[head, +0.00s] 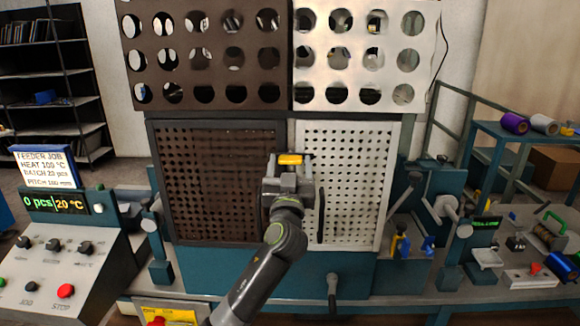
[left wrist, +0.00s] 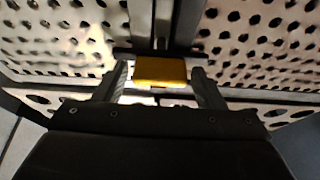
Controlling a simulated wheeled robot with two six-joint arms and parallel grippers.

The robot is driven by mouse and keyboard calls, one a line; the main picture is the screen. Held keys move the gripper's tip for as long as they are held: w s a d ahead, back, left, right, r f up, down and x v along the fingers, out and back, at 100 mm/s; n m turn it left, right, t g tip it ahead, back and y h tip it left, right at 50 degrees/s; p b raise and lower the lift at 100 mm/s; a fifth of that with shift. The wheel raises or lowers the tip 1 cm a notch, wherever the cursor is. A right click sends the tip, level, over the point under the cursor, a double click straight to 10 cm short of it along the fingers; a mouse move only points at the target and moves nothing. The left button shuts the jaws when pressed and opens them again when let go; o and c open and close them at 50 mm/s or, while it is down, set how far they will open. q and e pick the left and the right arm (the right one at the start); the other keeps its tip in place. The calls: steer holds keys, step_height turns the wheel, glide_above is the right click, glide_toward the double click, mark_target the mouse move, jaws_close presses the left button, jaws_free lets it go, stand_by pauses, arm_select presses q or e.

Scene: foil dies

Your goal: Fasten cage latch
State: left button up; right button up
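The yellow latch (head: 290,159) sits at the seam between the dark brown perforated cage door (head: 215,180) and the light perforated cage door (head: 365,180), near their upper part. My left gripper (head: 289,168) is right in front of it. In the left wrist view the yellow latch (left wrist: 161,72) lies between the two fingers of my left gripper (left wrist: 161,80). A narrow gap shows beside the latch at each finger, so the gripper looks open around it. The gripper hides the seam just below the latch. My right gripper is not in view.
A dark vertical handle (head: 321,215) stands on the light door, close right of my gripper. Larger-holed panels (head: 290,105) hang above. A control console (head: 60,265) is at the left, a lever (head: 405,190) at the right. A side bench (head: 520,225) carries small parts.

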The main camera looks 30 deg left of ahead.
arm_select(q)
steer(key=shift+o, duration=0.6)
steer(key=b+v, duration=0.6)
steer(key=v, duration=1.1)
steer(key=shift+s, duration=0.2)
steer(key=shift+d, duration=0.15)
